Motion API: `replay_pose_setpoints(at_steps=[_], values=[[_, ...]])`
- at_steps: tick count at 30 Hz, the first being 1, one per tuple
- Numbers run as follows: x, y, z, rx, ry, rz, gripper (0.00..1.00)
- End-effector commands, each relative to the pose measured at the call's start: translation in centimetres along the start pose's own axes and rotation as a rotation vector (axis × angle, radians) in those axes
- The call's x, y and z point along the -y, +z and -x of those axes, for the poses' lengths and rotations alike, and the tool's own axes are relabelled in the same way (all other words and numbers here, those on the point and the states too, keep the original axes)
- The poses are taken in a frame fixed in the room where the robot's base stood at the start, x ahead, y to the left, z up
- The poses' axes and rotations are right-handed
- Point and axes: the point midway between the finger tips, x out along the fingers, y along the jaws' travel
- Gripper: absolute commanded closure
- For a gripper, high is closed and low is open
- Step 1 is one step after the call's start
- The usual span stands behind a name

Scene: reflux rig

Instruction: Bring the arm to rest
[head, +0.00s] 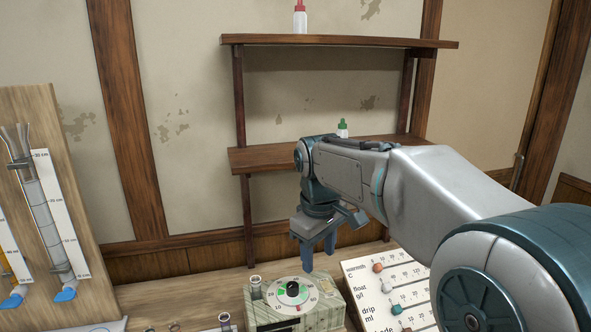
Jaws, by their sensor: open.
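My gripper (318,254) hangs at the end of my arm in the head view, pointing down. Its fingers are apart, with nothing seen between them. It is above and behind the box with the round dial (293,291), apart from it as far as I can tell. My arm reaches in from the right and covers part of the shelf.
A two-tier wooden shelf (330,41) stands at the wall, with a red-capped bottle (300,18) on top and a green-capped bottle (342,129) below. A slider panel (390,292) is at the right. A board with tubes (48,170) stands left. Small vials (224,321) stand in front.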

Motion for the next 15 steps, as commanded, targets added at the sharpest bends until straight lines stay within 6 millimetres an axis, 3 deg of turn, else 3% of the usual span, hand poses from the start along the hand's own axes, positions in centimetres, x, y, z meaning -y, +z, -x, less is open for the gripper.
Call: replay_pose_setpoints(at_steps=[1,9,15], values=[[0.3,2.1,0.1,-0.009,0.016,-0.060,0.50],[2.6,11.6,-1.7,-0.083,0.061,-0.392,0.50],[5.0,17.6,-4.3,-0.150,0.064,-0.623,0.50]])
